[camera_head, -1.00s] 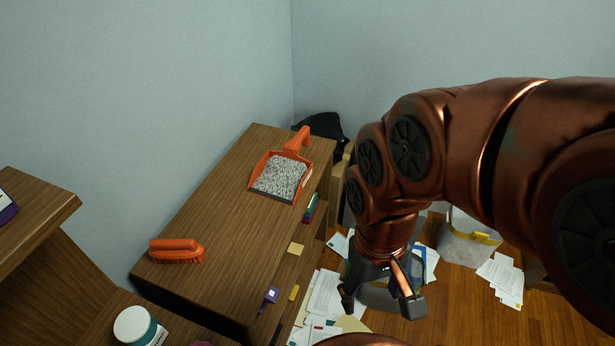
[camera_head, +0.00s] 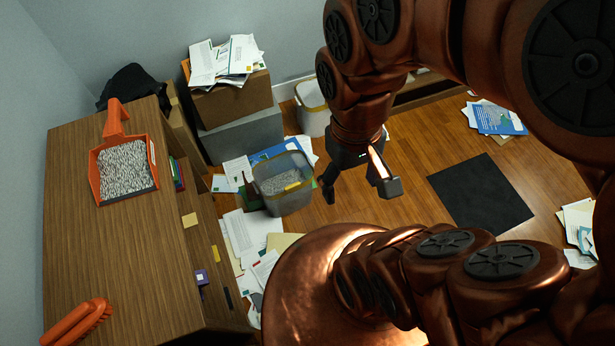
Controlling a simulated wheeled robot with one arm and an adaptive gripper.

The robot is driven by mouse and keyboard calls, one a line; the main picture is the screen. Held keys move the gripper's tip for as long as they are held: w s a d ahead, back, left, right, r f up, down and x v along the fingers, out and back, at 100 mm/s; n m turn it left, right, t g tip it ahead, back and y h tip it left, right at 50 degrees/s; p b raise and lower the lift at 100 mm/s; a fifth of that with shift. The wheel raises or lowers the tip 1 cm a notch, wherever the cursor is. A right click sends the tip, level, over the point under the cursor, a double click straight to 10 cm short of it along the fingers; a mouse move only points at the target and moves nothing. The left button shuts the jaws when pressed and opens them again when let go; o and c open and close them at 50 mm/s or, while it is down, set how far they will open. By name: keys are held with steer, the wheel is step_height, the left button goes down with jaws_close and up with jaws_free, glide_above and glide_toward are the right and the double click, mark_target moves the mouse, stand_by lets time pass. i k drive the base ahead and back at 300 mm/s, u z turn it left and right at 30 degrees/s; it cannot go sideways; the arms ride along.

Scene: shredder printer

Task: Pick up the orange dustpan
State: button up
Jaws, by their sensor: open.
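The orange dustpan (camera_head: 121,165) lies on the wooden desk top at the left, filled with grey-white shredded bits. Its handle points away toward the wall. My gripper (camera_head: 361,196) hangs open and empty, pointing down over the floor, well to the right of the dustpan and apart from it. Nothing hides the dustpan.
An orange brush (camera_head: 77,323) lies on the desk's (camera_head: 85,245) near end. A grey bin (camera_head: 285,186) with shreds stands on the floor by the desk. Boxes (camera_head: 235,115) topped with papers stand behind. A black mat (camera_head: 481,194) lies at right. Loose papers (camera_head: 250,232) cover the floor beside the desk.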

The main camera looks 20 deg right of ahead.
mark_target(124, 167)
steer(key=u, duration=1.7)
steer(key=k, duration=1.15)
steer(key=z, duration=0.8)
steer(key=i, duration=1.5)
steer(key=u, duration=0.9)
steer(key=i, duration=0.5)
steer(key=u, duration=0.5)
